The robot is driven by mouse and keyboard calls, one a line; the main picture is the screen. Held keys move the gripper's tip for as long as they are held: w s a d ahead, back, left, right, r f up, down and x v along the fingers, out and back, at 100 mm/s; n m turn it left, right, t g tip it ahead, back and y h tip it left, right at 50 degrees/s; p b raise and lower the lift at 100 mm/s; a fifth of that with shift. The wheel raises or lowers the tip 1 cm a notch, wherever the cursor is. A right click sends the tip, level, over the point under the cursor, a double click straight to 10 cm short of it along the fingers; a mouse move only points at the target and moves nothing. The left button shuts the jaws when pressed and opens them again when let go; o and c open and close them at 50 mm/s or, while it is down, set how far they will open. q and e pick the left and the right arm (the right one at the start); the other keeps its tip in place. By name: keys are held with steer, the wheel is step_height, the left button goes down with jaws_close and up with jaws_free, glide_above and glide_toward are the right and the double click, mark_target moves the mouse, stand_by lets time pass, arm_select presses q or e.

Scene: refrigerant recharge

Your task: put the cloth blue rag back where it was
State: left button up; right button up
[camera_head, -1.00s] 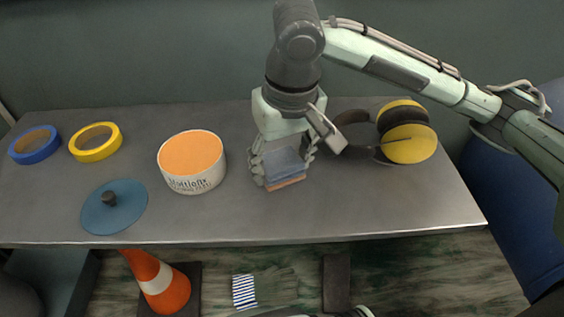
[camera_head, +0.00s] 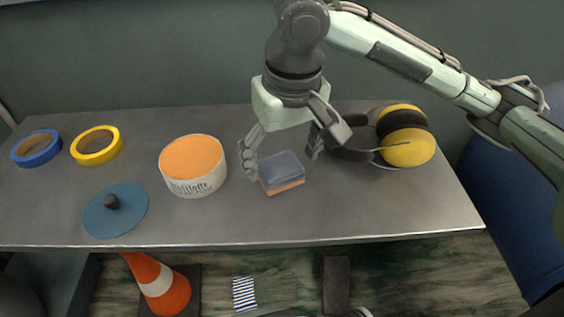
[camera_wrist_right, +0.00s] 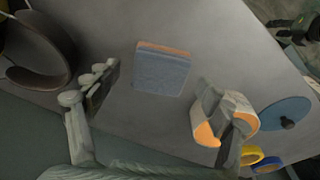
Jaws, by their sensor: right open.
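The blue rag (camera_head: 282,166) is a folded blue-grey square lying on a thin orange layer, on the grey table right of the orange-topped tub. It also shows in the right wrist view (camera_wrist_right: 161,75), flat on the table. My right gripper (camera_head: 281,155) is open above it, with one finger on each side. In the right wrist view the fingers (camera_wrist_right: 152,95) stand wide apart and clear of the rag. My left gripper is not in view.
Yellow-black earmuffs (camera_head: 405,147) lie close on the right. Yellow tape (camera_head: 97,158) and blue tape (camera_head: 36,160) are far left. The table's front edge is clear.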

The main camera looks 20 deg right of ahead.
mark_target(286, 174)
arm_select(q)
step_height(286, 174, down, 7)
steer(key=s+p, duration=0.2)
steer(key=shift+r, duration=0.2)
arm_select(e)
step_height(286, 174, up, 9)
steer(key=s, duration=0.1)
steer(key=shift+s+r, duration=0.2)
